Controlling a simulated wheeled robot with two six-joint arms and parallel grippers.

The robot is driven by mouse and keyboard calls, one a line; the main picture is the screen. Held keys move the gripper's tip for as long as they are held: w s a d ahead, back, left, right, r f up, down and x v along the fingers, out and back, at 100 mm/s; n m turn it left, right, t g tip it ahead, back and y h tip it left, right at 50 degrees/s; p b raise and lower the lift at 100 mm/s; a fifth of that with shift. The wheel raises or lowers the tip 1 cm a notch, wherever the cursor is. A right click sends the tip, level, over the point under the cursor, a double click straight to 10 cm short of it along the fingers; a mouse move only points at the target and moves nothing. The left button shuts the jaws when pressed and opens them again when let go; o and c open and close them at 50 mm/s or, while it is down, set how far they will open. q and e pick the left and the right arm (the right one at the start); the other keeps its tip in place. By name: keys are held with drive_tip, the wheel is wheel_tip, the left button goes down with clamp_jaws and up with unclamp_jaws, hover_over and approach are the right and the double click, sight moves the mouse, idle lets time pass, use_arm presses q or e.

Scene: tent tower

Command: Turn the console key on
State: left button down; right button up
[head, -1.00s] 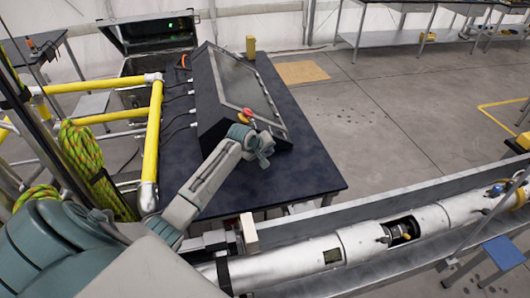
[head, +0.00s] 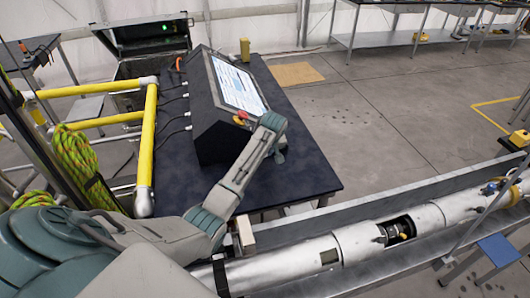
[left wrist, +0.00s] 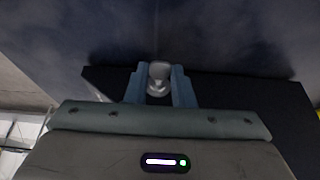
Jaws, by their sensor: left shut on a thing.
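The console (head: 212,135) is a dark sloped box on the dark table, with its screen (head: 238,85) lit white and blue. A red button (head: 241,117) sits at its lower edge. My left arm reaches over the console's near right corner, and the wrist hides part of the front panel. In the left wrist view my left gripper (left wrist: 159,75) has its two blue fingers shut on a small grey rounded piece, the console key (left wrist: 158,84). The key is hidden by my wrist in the head view. My right gripper is not in view.
The dark table (head: 310,180) is bare right of the console. A yellow railing (head: 147,150) stands on its left. A small yellow object (head: 245,48) stands at the far end. A long silver cylinder (head: 365,243) lies in a tray along the near side.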

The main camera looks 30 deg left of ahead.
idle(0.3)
use_arm(q)
drive_tip(key=c, duration=1.2)
unclamp_jaws()
drive_tip(key=shift+c, duration=0.2)
drive_tip(key=shift+r, duration=0.1)
drive_tip(key=shift+d+r, duration=0.15)
drive_tip(key=shift+r, duration=0.1)
drive_tip(key=b+v, duration=0.4)
drive_tip(key=v, duration=0.6)
drive_tip(key=shift+f, duration=0.1)
